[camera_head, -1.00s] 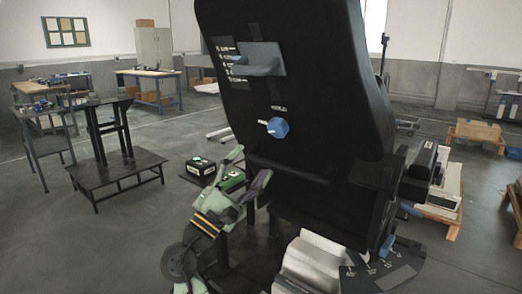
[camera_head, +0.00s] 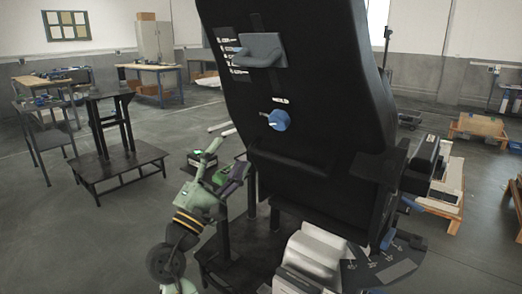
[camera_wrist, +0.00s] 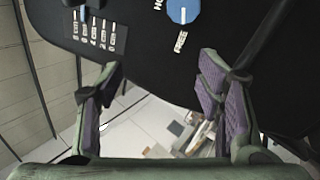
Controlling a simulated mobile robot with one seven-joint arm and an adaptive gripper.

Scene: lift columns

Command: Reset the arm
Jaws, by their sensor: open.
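My gripper (camera_wrist: 165,100) shows in the wrist view with its two purple-padded fingers spread wide and nothing between them. In the head view my gripper (camera_head: 218,163) is at the end of the green arm, left of and below the large black panel (camera_head: 315,90). The panel carries a blue knob (camera_head: 279,120) and a grey handle (camera_head: 261,50) beside a row of labelled marks. The blue knob also shows at the top of the wrist view (camera_wrist: 183,10). The gripper appears apart from the knob and the panel.
A dark stand (camera_head: 118,172) and a grey cart (camera_head: 45,140) stand at the left. Workbenches (camera_head: 150,80) line the back. A pallet with boxes (camera_head: 478,128) is at the right. The floor at the lower left is clear.

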